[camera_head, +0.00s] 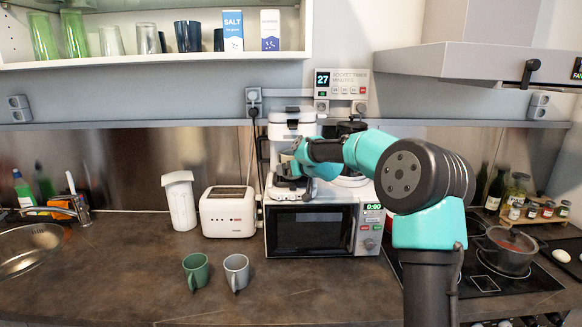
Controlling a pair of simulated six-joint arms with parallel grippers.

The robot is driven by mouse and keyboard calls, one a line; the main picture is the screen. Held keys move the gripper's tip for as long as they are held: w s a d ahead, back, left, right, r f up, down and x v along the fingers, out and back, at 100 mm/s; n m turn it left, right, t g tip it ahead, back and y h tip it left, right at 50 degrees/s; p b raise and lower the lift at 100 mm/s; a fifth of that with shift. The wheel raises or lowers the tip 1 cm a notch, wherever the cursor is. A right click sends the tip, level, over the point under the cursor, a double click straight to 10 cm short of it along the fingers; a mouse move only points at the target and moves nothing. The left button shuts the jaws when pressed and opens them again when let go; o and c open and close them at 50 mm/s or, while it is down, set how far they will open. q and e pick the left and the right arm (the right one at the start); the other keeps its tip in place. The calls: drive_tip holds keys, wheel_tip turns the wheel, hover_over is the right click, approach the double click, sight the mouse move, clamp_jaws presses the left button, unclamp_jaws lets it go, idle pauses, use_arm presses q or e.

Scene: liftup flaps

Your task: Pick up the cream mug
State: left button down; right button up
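A green mug (196,271) and a grey mug (237,271) stand upright side by side on the counter. My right arm comes in from the right, across the front of the microwave's top. Its gripper (292,172) is at the white coffee machine (292,122) on the microwave (310,229). Dark parts of gripper and machine overlap there, so I cannot tell whether the fingers are open or hold something. My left gripper is not in view.
A white toaster (228,212) and white jug (180,201) stand left of the microwave. A sink (28,252) is far left, and a pot (505,250) is on the hob at right. The front counter is mostly clear.

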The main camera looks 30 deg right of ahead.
drive_tip(key=c, duration=1)
drive_tip(key=shift+r, duration=0.25)
